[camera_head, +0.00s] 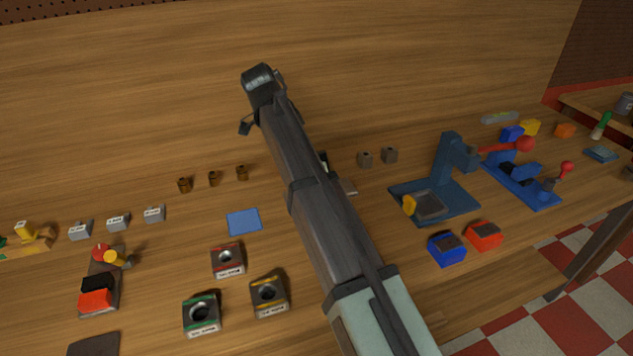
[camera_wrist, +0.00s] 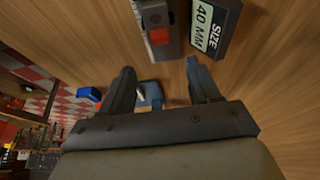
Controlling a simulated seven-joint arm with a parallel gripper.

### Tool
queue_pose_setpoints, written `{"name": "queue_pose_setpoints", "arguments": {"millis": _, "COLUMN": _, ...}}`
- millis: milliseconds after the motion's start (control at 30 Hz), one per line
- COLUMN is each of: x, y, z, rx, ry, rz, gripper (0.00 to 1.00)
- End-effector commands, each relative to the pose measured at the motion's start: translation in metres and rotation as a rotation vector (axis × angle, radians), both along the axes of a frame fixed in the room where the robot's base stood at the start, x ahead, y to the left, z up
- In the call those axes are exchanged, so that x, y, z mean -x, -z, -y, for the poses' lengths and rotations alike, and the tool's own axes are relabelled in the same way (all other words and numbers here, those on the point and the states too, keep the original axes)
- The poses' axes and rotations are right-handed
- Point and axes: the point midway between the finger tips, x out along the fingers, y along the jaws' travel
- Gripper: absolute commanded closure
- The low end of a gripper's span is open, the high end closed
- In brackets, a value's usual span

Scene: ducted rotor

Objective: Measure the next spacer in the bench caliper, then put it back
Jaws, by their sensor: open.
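In the wrist view my gripper (camera_wrist: 160,68) is open, its two fingers apart with nothing between them. Ahead of it, at the top edge, is a grey device with a red part (camera_wrist: 158,36), which looks like the bench caliper. Beside it a dark display (camera_wrist: 216,28) reads "SIZE 40 MM". In the head view my arm crosses the middle and hides the gripper and most of this device. I cannot tell which are the spacers.
A blue press-like fixture (camera_head: 447,165) and a blue toggle clamp (camera_head: 535,190) stand on the right. Blue (camera_head: 446,249) and red (camera_head: 484,236) blocks lie in front. Labelled ring blocks (camera_head: 227,261) and a blue mat (camera_head: 243,221) lie left of my arm.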

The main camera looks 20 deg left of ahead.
Motion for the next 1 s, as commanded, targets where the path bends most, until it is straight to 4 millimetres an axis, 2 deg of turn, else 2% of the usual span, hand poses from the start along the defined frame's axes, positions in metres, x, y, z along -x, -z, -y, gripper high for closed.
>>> {"name": "queue_pose_setpoints", "arguments": {"millis": 600, "x": -0.027, "y": 0.091, "z": 0.028, "rx": 0.001, "ry": -0.001, "rz": -0.001, "gripper": 0.38}}
{"name": "queue_pose_setpoints", "arguments": {"millis": 800, "x": -0.033, "y": 0.112, "z": 0.034, "rx": 0.001, "ry": -0.002, "rz": -0.001, "gripper": 0.38}}
{"name": "queue_pose_setpoints", "arguments": {"millis": 1000, "x": -0.037, "y": 0.121, "z": 0.036, "rx": -0.002, "ry": -0.002, "rz": 0.002, "gripper": 0.38}}
